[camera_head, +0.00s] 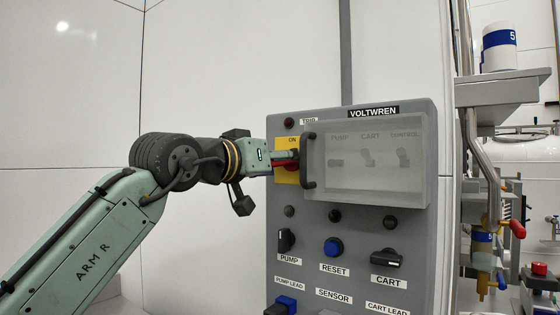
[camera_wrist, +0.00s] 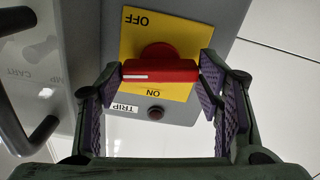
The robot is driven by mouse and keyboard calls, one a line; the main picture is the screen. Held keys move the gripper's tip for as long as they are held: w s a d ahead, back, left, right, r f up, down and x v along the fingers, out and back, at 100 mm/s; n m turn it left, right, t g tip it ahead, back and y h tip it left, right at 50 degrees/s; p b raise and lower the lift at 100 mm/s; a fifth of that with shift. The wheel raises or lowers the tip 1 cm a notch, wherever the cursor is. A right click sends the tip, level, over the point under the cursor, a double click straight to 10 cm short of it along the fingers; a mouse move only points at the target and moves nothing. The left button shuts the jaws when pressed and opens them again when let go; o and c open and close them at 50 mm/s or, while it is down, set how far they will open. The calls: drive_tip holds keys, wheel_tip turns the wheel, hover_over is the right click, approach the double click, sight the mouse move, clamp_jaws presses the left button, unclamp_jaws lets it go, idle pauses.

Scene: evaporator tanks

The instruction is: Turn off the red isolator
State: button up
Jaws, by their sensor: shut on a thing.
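The red isolator (camera_wrist: 160,70) is a red bar handle on a round red boss, set on a yellow plate (camera_wrist: 140,35) marked OFF and ON. The wrist view shows the labels upside down. The handle lies crosswise, with a white stripe on its left half. My gripper (camera_wrist: 161,75) has its purple-padded fingers at both ends of the handle, shut on it. In the head view my gripper (camera_head: 285,158) reaches the yellow plate (camera_head: 288,174) from the left. Only the ON label and a bit of red show there; the gripper hides the rest.
The grey VOLTWREN cabinet (camera_head: 426,225) carries a clear cover (camera_head: 365,175) with a black handle (camera_head: 308,160) close right of my gripper. Below are the PUMP knob (camera_head: 286,240), blue RESET button (camera_head: 333,247) and CART knob (camera_head: 387,258). The wall left of the cabinet is clear.

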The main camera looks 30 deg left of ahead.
drive_tip(key=c, duration=0.4)
drive_tip(key=shift+o, duration=0.2)
drive_tip(key=shift+d+m+p, duration=0.1)
drive_tip(key=shift+m+p, duration=0.6)
drive_tip(key=shift+m, duration=0.6)
drive_tip(key=o, duration=0.9)
drive_tip(key=shift+s, duration=0.1)
drive_tip(key=s, duration=0.4)
drive_tip(key=s+a, duration=0.1)
drive_tip(key=s, duration=0.6)
drive_tip(key=shift+s+a, duration=0.15)
drive_tip(key=shift+s, duration=0.25)
